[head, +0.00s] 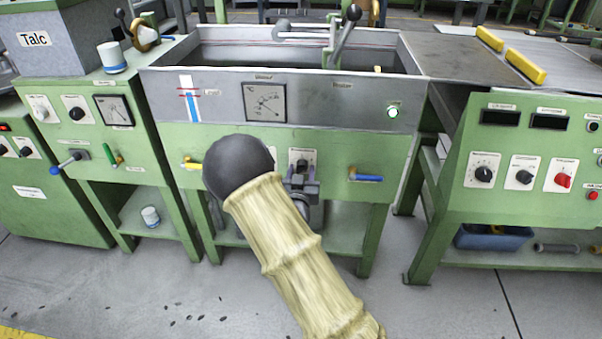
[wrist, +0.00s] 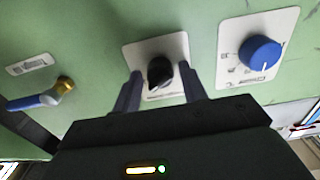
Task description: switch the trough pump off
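The trough (head: 335,98) is a grey open basin on a green cabinet, with a level tube, a dial and a lit green-white lamp (head: 392,111) on its front. Below it, a black rotary knob on a white plate (wrist: 160,72) is on the green panel. My gripper (wrist: 160,80) is open, with one finger on each side of this knob and small gaps showing. Labels near the knob are too blurred to read.
A blue knob (wrist: 260,54) is right of the black knob in the wrist view. Green control cabinets stand left and right. My arm hides part of the panel.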

